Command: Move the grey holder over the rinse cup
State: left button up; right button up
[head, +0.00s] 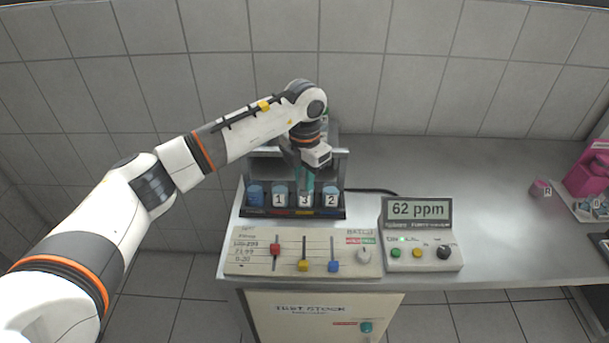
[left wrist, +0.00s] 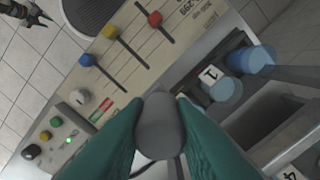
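My left gripper (head: 305,184) points down over the rack of cups, above the cup marked 3 (head: 304,200). In the left wrist view its teal fingers (left wrist: 160,125) are closed against both sides of a rounded grey piece, which looks like the grey holder (left wrist: 160,127). The holder's lower part is hidden in that view, and I cannot make it out in the head view. No cup is labelled rinse in words; a small pink cup marked R (head: 540,188) stands far right on the counter. A dark gripper, apparently my right one (left wrist: 25,12), shows small at the wrist view's top left corner.
The rack (head: 290,213) also holds a plain blue cup (head: 256,196) and cups marked 1 and 2. A slider panel (head: 300,255) and a 62 ppm meter (head: 420,235) stand in front.

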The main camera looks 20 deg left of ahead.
pick_arm(q)
grip_shut()
jog(key=s+a+b, duration=0.2)
jog(key=s+a, duration=0.2)
jog(key=a, duration=0.9)
jog(key=shift+a+b, duration=0.35)
jog(key=shift+r, duration=0.1)
jog(key=o, duration=0.7)
grip_release()
jog(key=shift+a, duration=0.15)
jog(key=shift+c, duration=0.2)
jog(key=shift+o, duration=0.9)
jog(key=shift+a, duration=0.1)
